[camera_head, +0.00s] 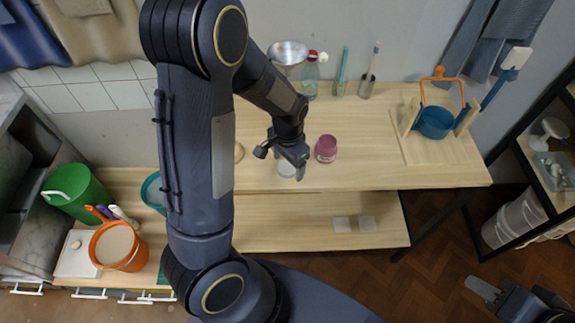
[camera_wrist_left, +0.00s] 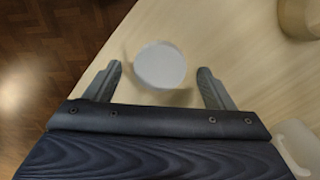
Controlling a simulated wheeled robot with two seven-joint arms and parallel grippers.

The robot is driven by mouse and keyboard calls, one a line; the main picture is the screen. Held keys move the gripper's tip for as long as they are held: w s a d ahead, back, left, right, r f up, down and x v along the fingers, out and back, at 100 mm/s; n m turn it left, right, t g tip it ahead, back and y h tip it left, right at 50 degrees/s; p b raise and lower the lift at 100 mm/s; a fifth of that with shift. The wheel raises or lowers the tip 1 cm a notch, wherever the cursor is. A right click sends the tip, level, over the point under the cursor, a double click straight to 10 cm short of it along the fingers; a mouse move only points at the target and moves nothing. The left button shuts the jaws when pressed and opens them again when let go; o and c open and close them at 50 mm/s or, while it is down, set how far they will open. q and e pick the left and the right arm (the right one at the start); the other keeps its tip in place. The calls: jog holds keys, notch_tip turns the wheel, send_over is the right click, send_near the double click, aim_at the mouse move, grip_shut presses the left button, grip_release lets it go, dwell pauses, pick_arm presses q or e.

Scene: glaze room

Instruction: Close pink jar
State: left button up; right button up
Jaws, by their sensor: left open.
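The pink jar (camera_head: 326,148) stands upright on the wooden table, just right of my left gripper (camera_head: 296,162) in the head view. A white round lid-like disc (camera_head: 286,168) lies on the table under that gripper. In the left wrist view the disc (camera_wrist_left: 160,66) sits between the two spread fingers of my left gripper (camera_wrist_left: 160,72), with gaps on both sides. The gripper is open and holds nothing; its height above the disc is hard to judge. The pink jar is not identifiable in the wrist view. My right gripper (camera_head: 484,290) is at the lower right, partly visible, away from the table.
A metal bowl (camera_head: 288,53), a red-capped bottle (camera_head: 310,76) and brush holders (camera_head: 367,84) stand along the back. Green (camera_head: 76,192) and orange (camera_head: 118,247) buckets are at left.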

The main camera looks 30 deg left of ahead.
pick_arm(q)
jog(key=shift+f, duration=0.25)
jog(key=shift+c, duration=0.5)
jog(key=c, duration=1)
jog(key=shift+o, duration=0.2)
jog(key=shift+r, duration=0.15)
jog(key=shift+r, duration=0.2)
notch_tip(320, 180, up, 2)
jog(key=shift+r, duration=0.1)
jog(key=s+d+r+b, duration=0.2)
jog(key=s+d+r, duration=0.2)
jog(key=d+r, duration=0.6)
jog(key=d, duration=0.3)
jog(key=shift+s+d, duration=0.2)
